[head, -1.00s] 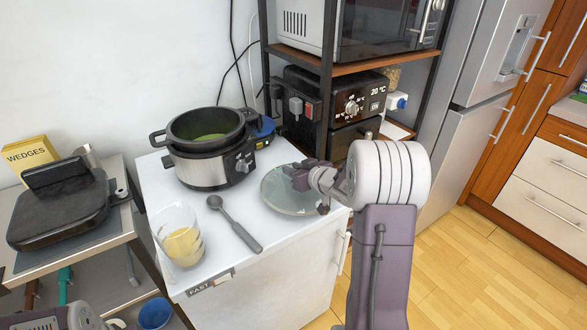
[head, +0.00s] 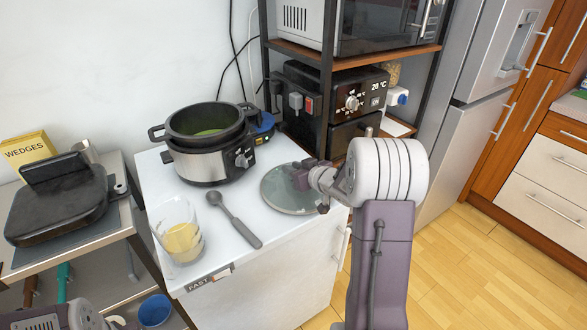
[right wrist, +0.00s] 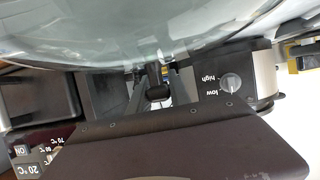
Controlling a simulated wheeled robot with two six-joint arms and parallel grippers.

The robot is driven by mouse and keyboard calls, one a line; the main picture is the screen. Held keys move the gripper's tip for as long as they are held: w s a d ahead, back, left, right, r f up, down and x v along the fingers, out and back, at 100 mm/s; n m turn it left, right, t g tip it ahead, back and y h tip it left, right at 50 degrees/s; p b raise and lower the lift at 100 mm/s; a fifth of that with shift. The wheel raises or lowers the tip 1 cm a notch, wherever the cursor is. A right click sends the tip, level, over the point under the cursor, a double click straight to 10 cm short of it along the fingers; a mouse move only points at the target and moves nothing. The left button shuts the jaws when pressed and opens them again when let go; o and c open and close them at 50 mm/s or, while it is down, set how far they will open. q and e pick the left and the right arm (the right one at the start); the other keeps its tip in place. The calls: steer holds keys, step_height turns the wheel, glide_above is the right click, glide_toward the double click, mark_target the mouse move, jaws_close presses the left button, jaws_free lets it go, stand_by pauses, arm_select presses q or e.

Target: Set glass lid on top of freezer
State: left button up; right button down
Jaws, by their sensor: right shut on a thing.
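The glass lid (head: 288,193) is a clear, greenish round disc at the right part of the white freezer top (head: 240,262), low over it or resting on it; I cannot tell which. My right gripper (head: 308,176) is shut on the lid at its far right side, by its dark knob, as far as I can see. In the right wrist view the lid (right wrist: 150,35) fills the top of the picture, with the dark knob (right wrist: 158,90) below it. My left arm shows only at the bottom left corner; its fingertips are not visible.
A slow cooker (head: 206,145) stands at the back of the freezer top. A glass of yellow liquid (head: 180,235) and a grey ladle (head: 234,220) lie left of the lid. A black shelf rack (head: 326,90) with appliances stands behind. A black grill (head: 60,205) stands on the left table.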

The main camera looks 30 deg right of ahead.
steer(key=shift+f, duration=0.1)
steer(key=c, duration=1.1)
jaws_free()
steer(key=c, duration=0.4)
steer(key=shift+s, duration=0.1)
steer(key=shift+p+v, duration=0.65)
steer(key=shift+v, duration=0.9)
steer(key=shift+p+v, duration=0.7)
steer(key=shift+v, duration=0.45)
steer(key=shift+s, duration=0.4)
